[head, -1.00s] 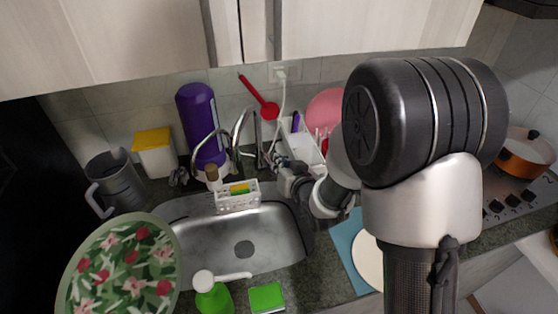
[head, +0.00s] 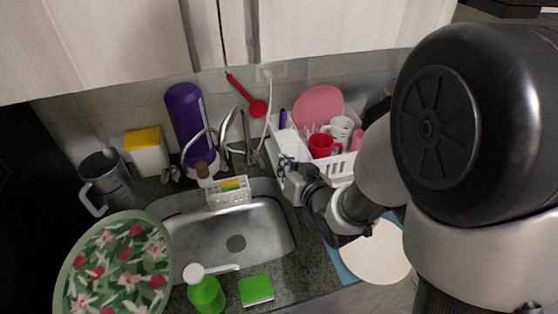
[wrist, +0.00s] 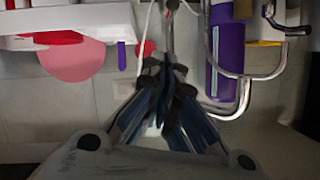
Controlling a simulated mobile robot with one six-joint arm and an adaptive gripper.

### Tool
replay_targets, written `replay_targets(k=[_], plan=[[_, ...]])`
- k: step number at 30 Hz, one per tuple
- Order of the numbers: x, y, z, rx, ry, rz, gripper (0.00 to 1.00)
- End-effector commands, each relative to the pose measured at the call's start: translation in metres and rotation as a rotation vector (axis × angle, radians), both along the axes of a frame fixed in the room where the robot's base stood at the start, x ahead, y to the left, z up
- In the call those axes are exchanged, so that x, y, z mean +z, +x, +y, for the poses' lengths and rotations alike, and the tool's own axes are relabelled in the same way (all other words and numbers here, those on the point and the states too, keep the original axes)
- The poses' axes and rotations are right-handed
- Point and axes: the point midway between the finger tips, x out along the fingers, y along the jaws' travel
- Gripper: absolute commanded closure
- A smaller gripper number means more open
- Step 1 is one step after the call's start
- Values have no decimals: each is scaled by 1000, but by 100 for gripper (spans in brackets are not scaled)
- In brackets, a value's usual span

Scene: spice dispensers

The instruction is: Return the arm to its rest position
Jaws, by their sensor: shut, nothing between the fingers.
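My gripper (head: 284,165) is above the right side of the sink, beside the white dish rack and to the right of the taps. In the wrist view my gripper (wrist: 164,75) shows its dark fingers drawn together with nothing between them. My forearm reaches left from my large dark shoulder joint at the right of the head view.
The dish rack (head: 340,171) holds a pink plate (head: 315,104) and a red mug (head: 321,147). A purple bottle (head: 187,115) stands behind the taps (head: 223,140). A white plate (head: 375,253) lies on the right. The sink basin (head: 225,225) is clear below.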

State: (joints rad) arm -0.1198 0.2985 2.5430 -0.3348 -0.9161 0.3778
Motion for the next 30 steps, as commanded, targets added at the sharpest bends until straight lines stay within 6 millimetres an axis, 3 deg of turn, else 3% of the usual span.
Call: replay_targets(k=[11,17,23,30], plan=[[6,-7,-9,-15,-26,10,100],[30,-24,-53,-111,-167,111,100],[55,-84,-102,-211,-294,305,100],[73,-190,-127,-237,-350,558,100]])
